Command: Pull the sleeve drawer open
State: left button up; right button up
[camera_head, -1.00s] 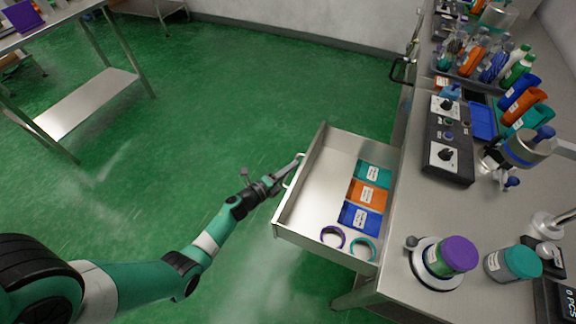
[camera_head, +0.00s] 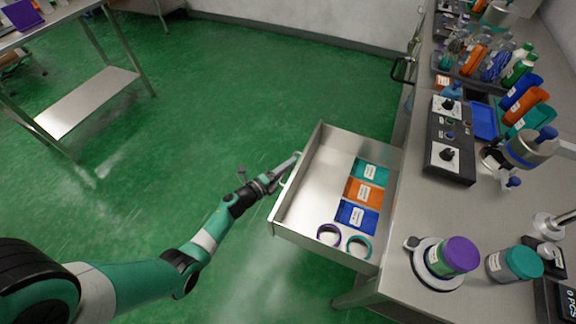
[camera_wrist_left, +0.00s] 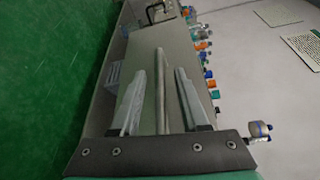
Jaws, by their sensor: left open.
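The sleeve drawer (camera_head: 318,178) stands pulled out to the left of the metal bench in the head view. Inside lie a teal packet (camera_head: 371,172), an orange packet (camera_head: 364,192), a blue packet (camera_head: 356,215), a purple ring (camera_head: 329,235) and a teal ring (camera_head: 359,247). My left gripper (camera_head: 292,163) is at the drawer's front, by its handle (camera_head: 284,183). In the left wrist view the handle bar (camera_wrist_left: 160,100) runs between the two spread fingers of my left gripper (camera_wrist_left: 160,72), with gaps on both sides. My right gripper is out of view.
The bench top (camera_head: 400,262) holds a black control box (camera_head: 450,140), a purple-lidded jar (camera_head: 455,257), a teal-lidded jar (camera_head: 515,263) and several bottles at the back. Green floor (camera_head: 240,110) is clear left of the drawer. A metal table (camera_head: 85,100) stands far left.

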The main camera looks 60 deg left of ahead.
pick_arm(q)
jog(key=p+v, duration=0.4)
jog(key=v, duration=0.7)
jog(key=shift+s+p, duration=0.3)
jog(key=shift+r, duration=0.15)
